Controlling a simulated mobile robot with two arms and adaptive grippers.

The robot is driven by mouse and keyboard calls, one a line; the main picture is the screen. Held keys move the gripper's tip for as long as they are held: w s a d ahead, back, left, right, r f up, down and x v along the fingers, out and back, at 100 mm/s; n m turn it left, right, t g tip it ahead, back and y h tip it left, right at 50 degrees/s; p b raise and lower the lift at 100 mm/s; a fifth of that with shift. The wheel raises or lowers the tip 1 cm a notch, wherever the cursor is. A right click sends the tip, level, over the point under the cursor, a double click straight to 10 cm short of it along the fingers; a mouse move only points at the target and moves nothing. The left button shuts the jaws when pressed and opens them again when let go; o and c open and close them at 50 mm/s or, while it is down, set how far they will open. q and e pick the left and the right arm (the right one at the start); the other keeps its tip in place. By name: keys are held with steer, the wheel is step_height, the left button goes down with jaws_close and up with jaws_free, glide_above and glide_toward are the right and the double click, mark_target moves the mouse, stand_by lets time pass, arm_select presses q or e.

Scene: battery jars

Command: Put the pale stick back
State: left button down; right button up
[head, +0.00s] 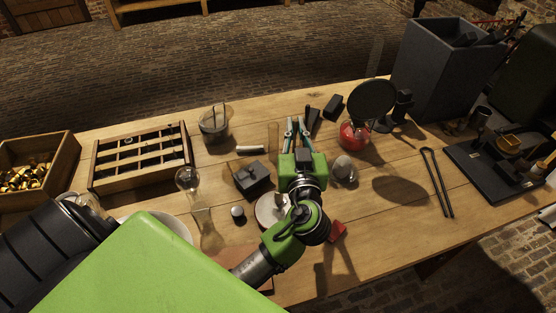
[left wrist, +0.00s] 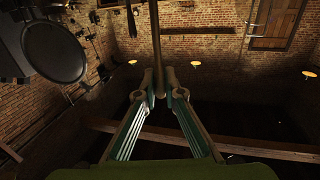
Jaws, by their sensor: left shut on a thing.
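My left gripper (head: 298,122) is over the middle of the table, and its fingers are closed. In the left wrist view the fingertips (left wrist: 160,88) are shut on a thin upright stick (left wrist: 156,35), which runs up out of the frame and looks brown in the dim light. In the head view I cannot make the stick out clearly at the fingertips. A short white stick-like piece (head: 250,149) lies on the table left of the gripper. My right gripper is not in view.
A slotted wooden rack (head: 140,179) and a box of brass pieces (head: 68,150) stand left. A glass jar (head: 214,126), dark block (head: 252,178) and red-based burner (head: 353,135) surround the gripper. A round dark disc (head: 371,99) stands right; tongs (head: 436,180) lie on clear wood.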

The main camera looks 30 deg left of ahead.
arm_select(q)
steer(key=w+a+r+m+t+h+p, duration=0.1)
steer(key=w+a+r+h, duration=0.15)
steer(key=a+r, duration=0.3)
steer(key=w+a+r+m+t+h, duration=0.1)
steer(key=w+a+r, duration=0.35)
steer(key=r, duration=0.25)
step_height(320, 180, down, 18)
steer(key=b, duration=0.1)
steer(key=shift+s+a+m, duration=0.25)
steer(key=shift+s+m, duration=0.05)
steer(key=shift+s, duration=0.15)
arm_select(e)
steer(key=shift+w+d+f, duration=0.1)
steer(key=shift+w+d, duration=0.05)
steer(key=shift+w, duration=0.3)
arm_select(q)
steer(key=shift+b, duration=0.3)
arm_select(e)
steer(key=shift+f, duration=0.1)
arm_select(q)
steer(key=c, duration=2.1)
jaws_free()
steer(key=shift+c, duration=0.2)
steer(key=shift+r, duration=0.15)
